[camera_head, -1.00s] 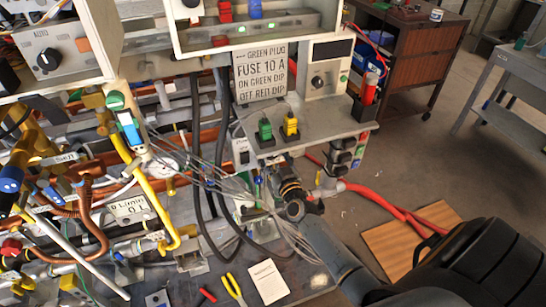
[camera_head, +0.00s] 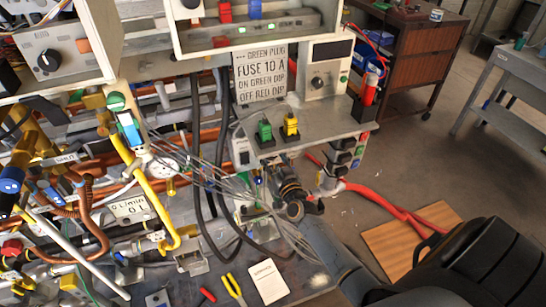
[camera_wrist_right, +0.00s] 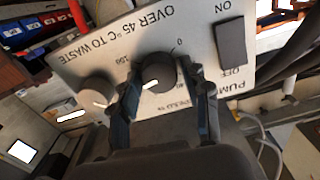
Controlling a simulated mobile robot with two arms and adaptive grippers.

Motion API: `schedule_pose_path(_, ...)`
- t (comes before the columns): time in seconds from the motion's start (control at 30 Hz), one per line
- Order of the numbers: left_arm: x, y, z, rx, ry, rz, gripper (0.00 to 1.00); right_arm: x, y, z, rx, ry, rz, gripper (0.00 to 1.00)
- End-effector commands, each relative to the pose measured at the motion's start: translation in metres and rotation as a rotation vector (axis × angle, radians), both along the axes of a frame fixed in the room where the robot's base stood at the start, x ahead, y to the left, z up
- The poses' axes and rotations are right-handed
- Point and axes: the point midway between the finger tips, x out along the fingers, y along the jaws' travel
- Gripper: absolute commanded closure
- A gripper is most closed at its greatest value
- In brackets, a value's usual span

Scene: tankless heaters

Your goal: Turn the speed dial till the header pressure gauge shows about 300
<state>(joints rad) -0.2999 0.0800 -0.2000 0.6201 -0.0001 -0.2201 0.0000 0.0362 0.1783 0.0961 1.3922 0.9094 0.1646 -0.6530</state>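The speed dial (camera_wrist_right: 158,72) is a black round knob with a white mark pointing to its lower left, on a pale panel marked with numbers. My right gripper (camera_wrist_right: 160,72) has one finger on each side of the dial, close against it. In the head view my right gripper's tips are hidden below the shelf; my wrist (camera_head: 288,190) shows there. A white round gauge (camera_head: 165,166) sits among the pipes at left centre. Its needle and figures are too small to read, and I cannot tell if it is the header pressure gauge. My left gripper is not in view.
A grey knob (camera_wrist_right: 97,90) and a dark pump switch (camera_wrist_right: 230,44) flank the dial. Thin wires (camera_head: 225,180) and black hoses (camera_head: 196,150) run close to my right wrist. Green and yellow plugs (camera_head: 290,127) stand on the shelf above. Pliers (camera_head: 234,290) lie on the bench.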

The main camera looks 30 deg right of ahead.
Motion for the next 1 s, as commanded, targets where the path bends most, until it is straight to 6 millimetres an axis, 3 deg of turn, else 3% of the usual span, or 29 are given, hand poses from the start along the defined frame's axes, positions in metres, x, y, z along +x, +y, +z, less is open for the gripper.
schedule_pose_path(0.33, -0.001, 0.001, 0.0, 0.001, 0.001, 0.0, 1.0, -0.001, 0.0, 0.0, 0.0, 0.0, 0.0, 0.39)
schedule_pose_path(0.47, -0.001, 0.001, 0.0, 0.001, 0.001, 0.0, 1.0, -0.009, 0.003, -0.002, 0.002, 0.003, 0.001, 0.39)
schedule_pose_path(0.8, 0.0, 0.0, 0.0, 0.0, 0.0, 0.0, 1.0, -0.076, 0.018, -0.002, 0.001, 0.004, 0.0, 0.39)
schedule_pose_path(1.0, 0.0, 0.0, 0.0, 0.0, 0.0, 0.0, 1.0, -0.106, 0.025, -0.001, 0.0, 0.002, 0.0, 0.39)
